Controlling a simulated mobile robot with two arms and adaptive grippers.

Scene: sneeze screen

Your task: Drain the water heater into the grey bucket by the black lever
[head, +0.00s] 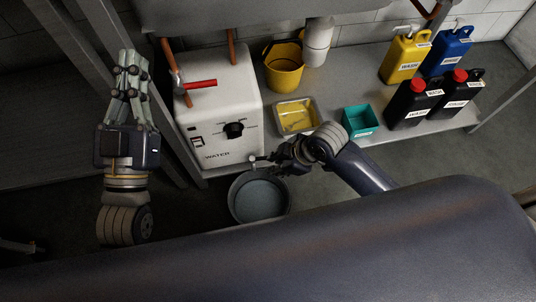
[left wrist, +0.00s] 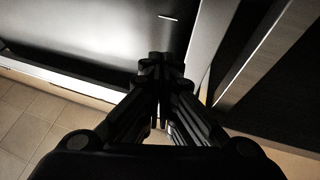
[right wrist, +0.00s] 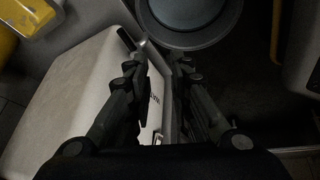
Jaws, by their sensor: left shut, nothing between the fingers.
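The white water heater (head: 222,112) stands on the low shelf, with a black dial on its front. A small drain tap (head: 253,158) sticks out at its lower front, above the grey bucket (head: 262,214) on the floor. The bucket (right wrist: 190,45) holds a flat blue-grey surface; I cannot tell if it is water. A short black lever (right wrist: 126,38) shows at the tap in the right wrist view. My right gripper (head: 276,160) is beside the tap; its fingertips (right wrist: 158,64) are apart with nothing between them. My left gripper (head: 130,62) is shut and empty, left of the heater.
A red-handled valve (head: 198,84) sits on the heater's pipes. A metal post stands between my left arm and the heater.

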